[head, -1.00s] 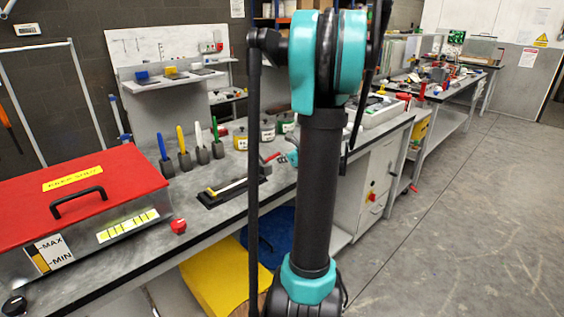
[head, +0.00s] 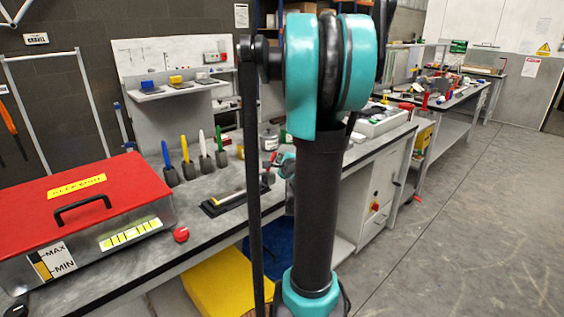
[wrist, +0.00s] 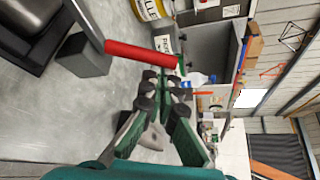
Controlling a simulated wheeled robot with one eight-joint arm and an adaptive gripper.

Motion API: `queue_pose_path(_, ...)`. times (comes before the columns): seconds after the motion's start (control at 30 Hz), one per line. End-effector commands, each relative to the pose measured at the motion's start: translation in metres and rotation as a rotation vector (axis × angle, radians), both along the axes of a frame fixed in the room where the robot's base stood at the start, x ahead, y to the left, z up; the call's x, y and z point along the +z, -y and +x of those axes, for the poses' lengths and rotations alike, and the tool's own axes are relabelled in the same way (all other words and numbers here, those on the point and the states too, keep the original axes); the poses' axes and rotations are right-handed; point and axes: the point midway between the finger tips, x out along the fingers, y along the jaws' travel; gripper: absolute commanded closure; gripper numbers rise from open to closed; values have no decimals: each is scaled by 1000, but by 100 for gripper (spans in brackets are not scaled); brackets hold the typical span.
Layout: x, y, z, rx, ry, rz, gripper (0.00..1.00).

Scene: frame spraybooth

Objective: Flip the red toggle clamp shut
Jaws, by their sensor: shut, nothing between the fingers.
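The red toggle clamp's handle (wrist: 140,53) shows in the wrist view as a red bar at upper middle. Its left end is by a grey block (wrist: 84,56); I cannot tell how the two join. My gripper (wrist: 168,84) is shut and empty, its green fingers together just below the bar's right end. I cannot tell whether they touch it. In the head view a small red part (head: 276,157) shows beside my arm, close to my gripper (head: 287,163), which is mostly hidden behind my own arm.
Upright blue, yellow, white and green handles (head: 187,158) stand on the bench. A black tray (head: 232,202) with a yellow bar lies before them. A red-lidded box (head: 100,190) and a red button (head: 181,235) are at left. Tins (wrist: 166,42) stand beyond the red bar.

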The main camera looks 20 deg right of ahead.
Motion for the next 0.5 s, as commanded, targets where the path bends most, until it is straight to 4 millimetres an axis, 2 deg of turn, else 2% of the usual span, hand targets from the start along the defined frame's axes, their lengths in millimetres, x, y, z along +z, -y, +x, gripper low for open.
queue_pose_path(0.5, 6, -7, -2, 0, 13, -37, 100)
